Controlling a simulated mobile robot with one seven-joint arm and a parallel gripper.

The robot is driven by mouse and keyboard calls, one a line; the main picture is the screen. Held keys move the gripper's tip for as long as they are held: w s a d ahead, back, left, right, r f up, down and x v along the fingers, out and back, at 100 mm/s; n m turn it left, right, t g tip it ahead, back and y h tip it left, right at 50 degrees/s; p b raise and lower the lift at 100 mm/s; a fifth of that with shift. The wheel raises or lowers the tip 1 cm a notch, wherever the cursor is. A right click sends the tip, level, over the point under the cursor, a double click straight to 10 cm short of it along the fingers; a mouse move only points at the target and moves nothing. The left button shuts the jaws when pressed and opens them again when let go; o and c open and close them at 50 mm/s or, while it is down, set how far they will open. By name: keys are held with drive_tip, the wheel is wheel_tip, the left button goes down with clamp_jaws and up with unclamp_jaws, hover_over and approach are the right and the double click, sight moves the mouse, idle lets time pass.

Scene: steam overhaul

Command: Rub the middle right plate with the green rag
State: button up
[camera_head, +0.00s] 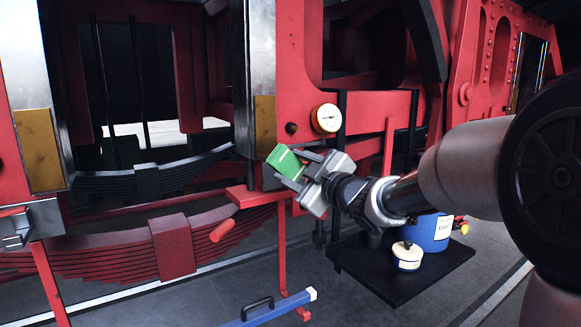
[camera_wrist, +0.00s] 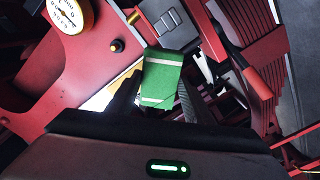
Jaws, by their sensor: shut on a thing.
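My gripper (camera_head: 297,172) is shut on the green rag (camera_head: 285,158), a folded green cloth with pale stripes. In the wrist view, the rag (camera_wrist: 161,80) sticks out between the two dark fingers of my gripper (camera_wrist: 158,105). The middle right plate appears to be the brass-coloured plate (camera_head: 265,124) on the right upright, below a bare steel plate. The rag is just below its lower edge in the head view; I cannot tell whether they touch. In the wrist view, part of a yellowish, brightly lit plate (camera_wrist: 108,94) shows left of the rag, partly hidden by a finger.
A pressure gauge (camera_head: 327,118) and a dark knob (camera_head: 291,128) are on the red frame near my gripper. A red stand (camera_head: 250,196) is below the rag. A black tray (camera_head: 348,262) holds a blue can (camera_head: 430,232) and a white tin (camera_head: 407,257). Another brass plate (camera_head: 40,150) is at left.

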idle(0.4)
drive_tip(key=shift+b+x, duration=0.35)
drive_tip(key=shift+x, duration=3.05)
drive_tip(key=shift+x, duration=1)
wheel_tip(320, 180, up, 4)
drive_tip(key=p, duration=0.3)
drive_tip(key=shift+s, duration=0.1)
wheel_tip(320, 180, down, 4)
drive_tip(key=b, duration=0.3)
drive_tip(key=shift+a, duration=0.15)
drive_tip(key=shift+f, duration=0.1)
